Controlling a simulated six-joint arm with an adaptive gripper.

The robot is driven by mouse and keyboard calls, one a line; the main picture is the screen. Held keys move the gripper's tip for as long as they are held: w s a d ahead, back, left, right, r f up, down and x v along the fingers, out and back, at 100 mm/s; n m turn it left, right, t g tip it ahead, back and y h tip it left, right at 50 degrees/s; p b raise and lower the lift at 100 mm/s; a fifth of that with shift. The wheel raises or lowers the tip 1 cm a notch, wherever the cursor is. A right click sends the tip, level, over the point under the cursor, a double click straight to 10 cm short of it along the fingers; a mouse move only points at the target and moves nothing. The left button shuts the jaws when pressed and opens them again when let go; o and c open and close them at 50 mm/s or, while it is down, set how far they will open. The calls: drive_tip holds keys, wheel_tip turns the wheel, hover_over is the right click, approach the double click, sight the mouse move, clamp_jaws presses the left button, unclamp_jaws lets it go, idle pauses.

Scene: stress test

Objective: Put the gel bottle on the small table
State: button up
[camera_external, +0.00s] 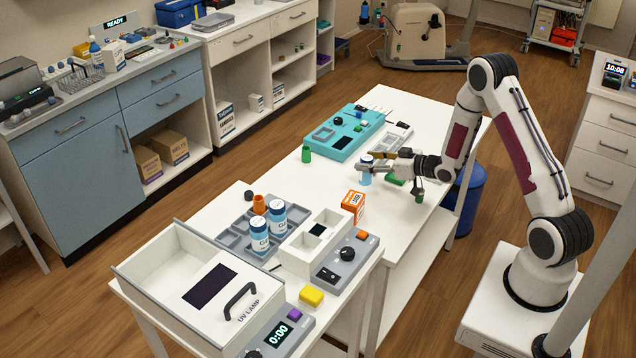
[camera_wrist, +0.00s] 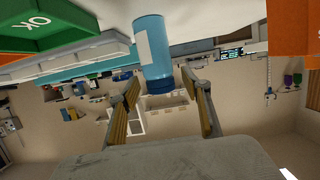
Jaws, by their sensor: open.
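A blue bottle with a white label (camera_external: 366,176) stands upright on the long white table (camera_external: 395,225). It also shows in the wrist view (camera_wrist: 150,48), upside down. My gripper (camera_external: 378,161) is beside the bottle's upper part. In the wrist view my open fingers (camera_wrist: 161,84) are on either side of its cap end, with gaps showing; contact cannot be told. Two bottles with blue and white labels (camera_external: 255,237) (camera_external: 277,216) stand in a grey tray at the front. I cannot tell for certain which surface is the small table.
An orange box (camera_external: 353,206) stands nearer the front. A green box (camera_external: 397,180) lies by my gripper. A UV lamp box (camera_external: 190,277) fills the front left. White surface is bare right of the orange box.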

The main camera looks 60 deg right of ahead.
drive_tip(key=shift+w+f, duration=0.15)
drive_tip(key=shift+w, duration=0.35)
clamp_jaws()
idle(0.4)
drive_tip(key=shift+r, duration=5.05)
